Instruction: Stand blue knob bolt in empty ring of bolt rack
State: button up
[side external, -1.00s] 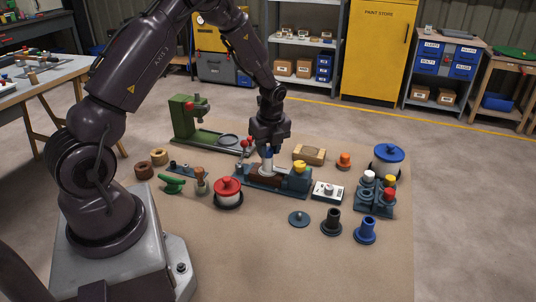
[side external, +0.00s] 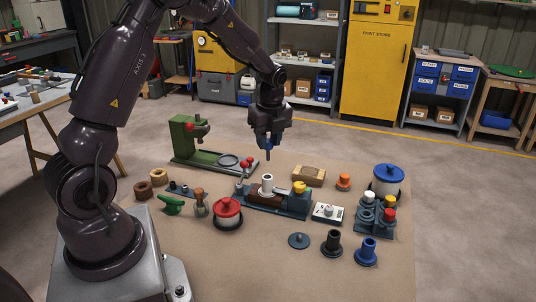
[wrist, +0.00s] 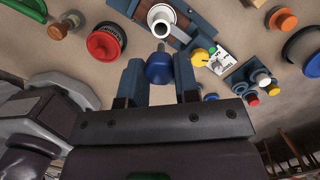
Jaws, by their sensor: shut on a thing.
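My gripper (side external: 268,138) is shut on the blue knob bolt (wrist: 158,68), whose shank points down in the side view. The bolt hangs clear above a white sleeve (side external: 267,184) with an open top, which stands in a brown-jawed vise (side external: 283,207). The bolt rack (side external: 386,234) is to the right, with white and red knobs standing in some of its dark rings. At least one ring looks empty, but the rings are small in view. In the wrist view the rack (wrist: 262,76) is at the right, beyond the vise.
A blue-lidded pot (side external: 389,178) is behind the rack; black (side external: 331,243) and blue (side external: 367,252) flanged pieces are in front. A green press (side external: 188,140) stands left.

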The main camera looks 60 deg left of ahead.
jog(key=w+d+f+m, duration=0.2)
jog(key=w+d, duration=0.3)
jog(key=d, duration=0.1)
jog(key=w+d+f+m, duration=0.2)
jog(key=w+d+m, duration=0.1)
jog(key=w+d, duration=0.3)
jog(key=w+d+f+m+t, duration=0.1)
jog(key=w+d+f+m, duration=0.2)
jog(key=w+d, duration=0.2)
jog(key=shift+w+d+f, duration=0.1)
jog(key=shift+w+d, duration=0.05)
jog(key=shift+d, duration=1.3)
jog(key=shift+m+h, duration=0.3)
jog(key=shift+m, duration=0.3)
jog(key=shift+w+f, duration=0.25)
jog(key=shift+f, duration=0.5)
jog(key=shift+w+f, duration=0.25)
jog(key=shift+f, duration=0.45)
jog(key=shift+w+f, duration=0.25)
jog(key=shift+f, duration=0.5)
jog(key=shift+f, duration=0.6)
jog(key=o, duration=0.6)
jog(key=shift+o, duration=0.2)
jog(key=shift+r, duration=0.1)
